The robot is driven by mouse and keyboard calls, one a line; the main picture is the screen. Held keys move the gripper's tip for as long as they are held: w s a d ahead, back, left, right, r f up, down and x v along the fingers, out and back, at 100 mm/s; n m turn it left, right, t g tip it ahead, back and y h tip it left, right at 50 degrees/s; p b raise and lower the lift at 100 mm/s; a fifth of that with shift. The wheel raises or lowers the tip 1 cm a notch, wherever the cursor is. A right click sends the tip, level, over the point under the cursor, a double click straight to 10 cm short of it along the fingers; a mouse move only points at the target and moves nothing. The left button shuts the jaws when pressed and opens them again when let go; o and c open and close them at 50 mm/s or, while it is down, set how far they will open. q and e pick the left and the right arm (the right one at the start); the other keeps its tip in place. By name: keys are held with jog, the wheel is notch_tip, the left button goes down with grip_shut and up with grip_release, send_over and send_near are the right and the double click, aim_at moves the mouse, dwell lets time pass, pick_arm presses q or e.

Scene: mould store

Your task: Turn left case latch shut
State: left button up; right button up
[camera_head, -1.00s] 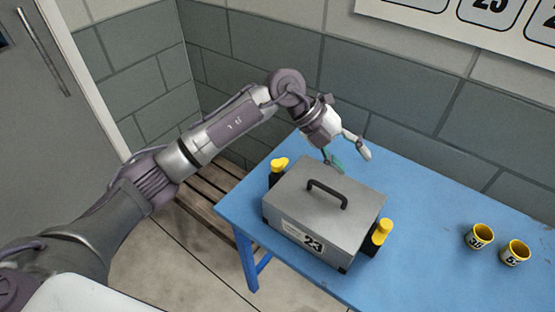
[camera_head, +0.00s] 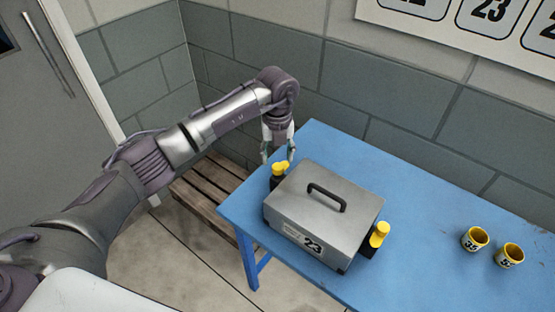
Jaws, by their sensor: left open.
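The grey case (camera_head: 322,208) stands on the blue table with its lid down, a black handle (camera_head: 327,196) on top and a label reading 23 on its front. The left case latch (camera_head: 280,169) has a yellow knob on a black body at the case's left side. A matching right latch (camera_head: 379,234) sits at the right side. My left gripper (camera_head: 278,158) is open and points down just above the left latch's yellow knob, its fingers around or very close to it. I cannot tell whether they touch. My right gripper is not in view.
Two yellow numbered cups (camera_head: 475,239) stand at the right of the blue table (camera_head: 420,215). A wooden slatted pallet (camera_head: 205,190) lies on the floor left of the table. The tiled wall is behind. The table right of the case is mostly clear.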

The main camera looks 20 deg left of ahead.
aim_at(278, 166)
pick_arm(q)
jog(key=shift+f+p, duration=0.3)
jog(key=shift+f, duration=1.55)
grip_shut()
jog(key=shift+f+m+b, duration=0.2)
jog(key=shift+m+b, duration=1.5)
jog(key=shift+b, duration=0.05)
jog(key=m+b, duration=0.4)
jog(key=m, duration=0.1)
jog(key=shift+b, duration=0.4)
jog(key=m+b, duration=0.3)
jog(key=m, duration=0.2)
jog(key=shift+r, duration=0.1)
jog(key=shift+r+m+b, duration=0.15)
jog(key=shift+m+b, duration=1.2)
jog(key=shift+m, duration=0.85)
